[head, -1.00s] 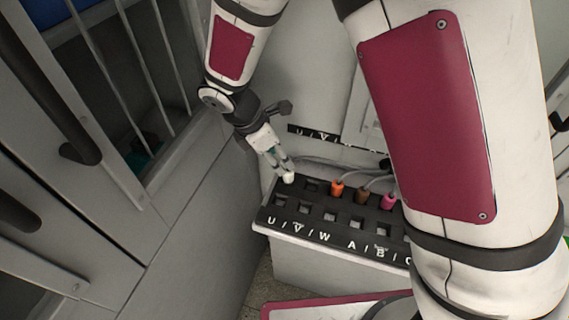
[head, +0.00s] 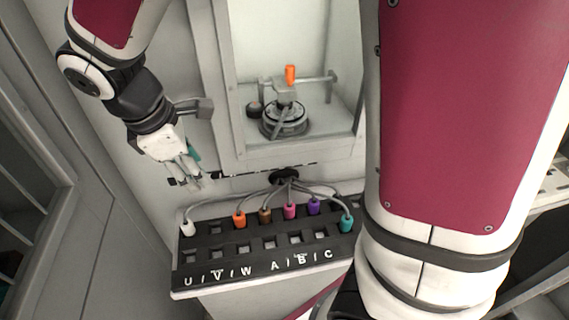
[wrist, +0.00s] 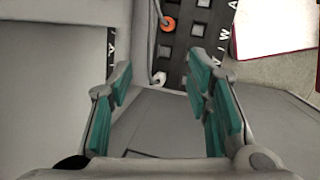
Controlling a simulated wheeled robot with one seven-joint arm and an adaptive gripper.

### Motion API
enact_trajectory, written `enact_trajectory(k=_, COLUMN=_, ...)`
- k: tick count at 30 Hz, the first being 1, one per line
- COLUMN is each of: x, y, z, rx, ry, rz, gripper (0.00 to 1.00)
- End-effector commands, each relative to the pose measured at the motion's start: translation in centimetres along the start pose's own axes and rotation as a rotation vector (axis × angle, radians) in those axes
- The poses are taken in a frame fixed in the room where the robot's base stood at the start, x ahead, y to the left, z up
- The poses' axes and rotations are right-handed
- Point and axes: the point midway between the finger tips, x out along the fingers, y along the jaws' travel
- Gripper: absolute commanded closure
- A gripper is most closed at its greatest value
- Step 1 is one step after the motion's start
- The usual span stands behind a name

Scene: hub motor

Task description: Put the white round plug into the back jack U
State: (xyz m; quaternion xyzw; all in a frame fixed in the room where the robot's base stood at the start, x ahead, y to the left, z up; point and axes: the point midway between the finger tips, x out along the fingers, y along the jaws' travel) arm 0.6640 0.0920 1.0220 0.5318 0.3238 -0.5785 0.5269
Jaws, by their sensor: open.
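The white round plug (head: 187,228) stands at the left end of the back row of the black jack panel (head: 183,277), in line with the letter U on the front edge. It looks seated in the back jack U, with its grey cable rising from it. My gripper (head: 194,184) is above and behind the plug, apart from it, and holds nothing. In the wrist view the white plug (wrist: 160,77) shows beyond the gap between my spread, teal-padded fingers. How deep the plug sits cannot be told.
Orange (head: 239,220), brown (head: 265,215), pink (head: 290,211), purple (head: 313,206) and teal (head: 347,223) plugs stand along the panel to the right. Their cables meet at a dark wall outlet (head: 285,176). A hub motor (head: 284,121) sits in a recess behind. Front-row jacks are empty.

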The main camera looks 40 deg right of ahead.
Motion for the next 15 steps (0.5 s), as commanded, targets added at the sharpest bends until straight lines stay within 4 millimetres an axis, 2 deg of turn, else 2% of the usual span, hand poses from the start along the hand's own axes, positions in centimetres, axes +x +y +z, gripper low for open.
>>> enact_trajectory(k=1, x=-1.3, y=-0.5, z=2.2, rx=0.110, ry=0.021, rz=-0.001, gripper=0.55)
enact_trajectory(k=6, x=-4.2, y=-3.4, z=8.0, rx=0.465, ry=0.085, rz=-0.026, gripper=0.55)
enact_trajectory(k=12, x=-6.3, y=-8.1, z=13.0, rx=0.864, ry=0.174, rz=-0.063, gripper=0.55)
enact_trajectory(k=15, x=-6.9, y=-10.6, z=14.5, rx=1.042, ry=0.220, rz=-0.086, gripper=0.55)
